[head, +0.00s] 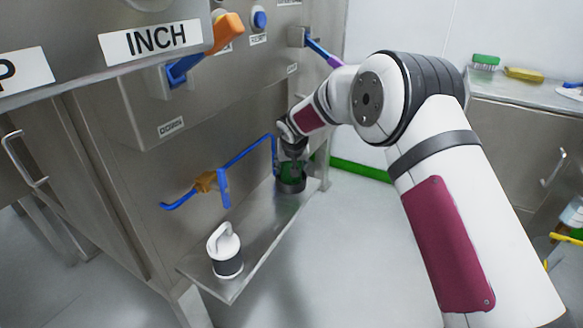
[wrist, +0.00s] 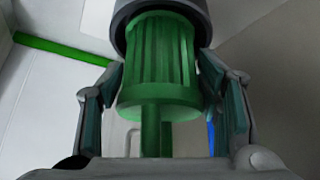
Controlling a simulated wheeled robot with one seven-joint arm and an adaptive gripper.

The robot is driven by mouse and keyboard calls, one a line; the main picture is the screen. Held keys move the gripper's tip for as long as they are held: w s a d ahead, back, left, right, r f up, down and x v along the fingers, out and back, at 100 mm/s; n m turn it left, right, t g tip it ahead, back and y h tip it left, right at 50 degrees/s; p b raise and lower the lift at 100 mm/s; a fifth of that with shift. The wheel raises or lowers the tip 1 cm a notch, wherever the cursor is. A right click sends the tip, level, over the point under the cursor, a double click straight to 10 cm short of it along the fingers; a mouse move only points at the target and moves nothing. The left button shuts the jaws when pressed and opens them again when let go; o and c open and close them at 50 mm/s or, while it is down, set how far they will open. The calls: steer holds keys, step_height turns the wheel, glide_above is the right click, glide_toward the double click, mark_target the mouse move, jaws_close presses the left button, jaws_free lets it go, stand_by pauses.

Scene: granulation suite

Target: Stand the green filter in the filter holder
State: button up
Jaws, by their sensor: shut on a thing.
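The green filter (wrist: 160,65) has a ribbed body, a wide flange and a narrow handle. My gripper (wrist: 160,85) has one finger on each side of it and is shut on it. The far end of the filter meets a dark grey round holder (wrist: 213,18) in the wrist view. In the head view the holder (head: 291,187) stands at the far end of the steel shelf, and my gripper (head: 291,162) is just above it. Only a little of the green filter (head: 283,169) shows there. How deep it sits is hidden.
A blue pipe with an orange valve (head: 206,182) runs along the machine wall beside the shelf. The shelf is bare between the two.

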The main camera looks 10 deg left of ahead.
steer(key=shift+f+b, duration=0.3)
steer(key=shift+b, duration=0.1)
steer(key=shift+f, duration=0.2)
steer(key=o, duration=1.3)
steer(key=shift+c, duration=0.2)
steer(key=shift+r+p, duration=0.4)
steer(key=shift+r, duration=0.15)
steer(key=p+v, duration=0.3)
steer(key=v, duration=0.9)
